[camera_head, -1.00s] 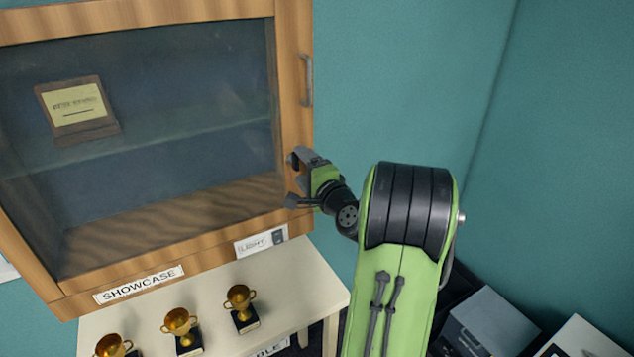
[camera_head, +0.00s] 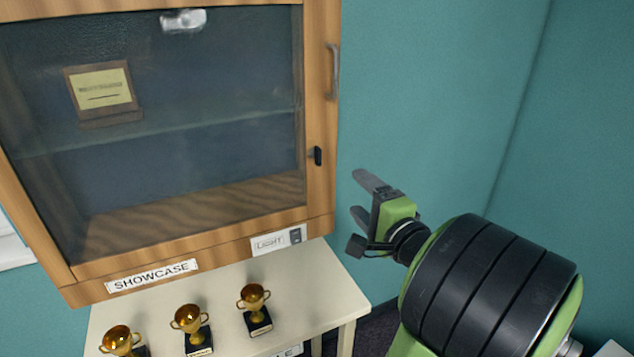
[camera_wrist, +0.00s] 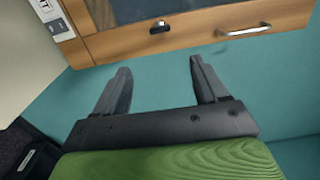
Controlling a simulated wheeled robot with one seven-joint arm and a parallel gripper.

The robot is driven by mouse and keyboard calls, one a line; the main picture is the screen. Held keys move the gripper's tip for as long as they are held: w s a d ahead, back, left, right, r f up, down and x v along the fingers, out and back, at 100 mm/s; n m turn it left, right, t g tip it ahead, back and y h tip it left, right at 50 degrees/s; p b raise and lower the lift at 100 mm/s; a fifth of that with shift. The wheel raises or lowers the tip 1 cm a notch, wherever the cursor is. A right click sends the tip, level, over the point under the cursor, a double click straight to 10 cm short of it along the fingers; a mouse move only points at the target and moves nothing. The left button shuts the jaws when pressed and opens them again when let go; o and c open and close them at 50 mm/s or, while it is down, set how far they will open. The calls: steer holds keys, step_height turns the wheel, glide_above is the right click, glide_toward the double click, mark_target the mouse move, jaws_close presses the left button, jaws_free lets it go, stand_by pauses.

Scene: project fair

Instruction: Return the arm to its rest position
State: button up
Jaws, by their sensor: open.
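My gripper (camera_head: 364,199) is open and empty in the head view, in the air to the right of the showcase (camera_head: 323,110), in front of the teal wall. My green arm with black bands reaches up from the lower right. In the wrist view my gripper (camera_wrist: 160,80) shows its two dark fingers spread apart, with nothing between them. The showcase's wooden frame (camera_wrist: 190,35) lies beyond the fingertips there. Its glass door looks closed, with a metal handle (camera_head: 333,70) and a small black latch (camera_head: 318,156) apart from my gripper.
Three gold trophies, left (camera_head: 121,340), middle (camera_head: 190,319) and right (camera_head: 254,297), stand on the cream table (camera_head: 305,280) below the showcase. A plaque (camera_head: 101,90) is behind the glass. A light switch (camera_head: 296,236) is on the showcase's lower frame. Open air lies before the wall.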

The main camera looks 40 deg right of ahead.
steer(key=w+a+f+n+g+y, duration=0.2)
steer(key=a+f+n+g+y, duration=0.2)
steer(key=a+n, duration=0.5)
steer(key=w+a+f+n+g+y, duration=0.1)
steer(key=a+f+n+g+y, duration=0.3)
steer(key=a, duration=0.8)
steer(key=s+a+f+n+g+h, duration=0.1)
steer(key=s+a+n+g, duration=0.1)
steer(key=s+n, duration=0.2)
steer(key=s+a+f+n+g+h, duration=0.1)
steer(key=s+a+n+h, duration=0.1)
steer(key=s, duration=0.7)
steer(key=shift+a+f+n+g, duration=0.25)
steer(key=shift+a+n+g, duration=0.2)
steer(key=shift+n, duration=0.75)
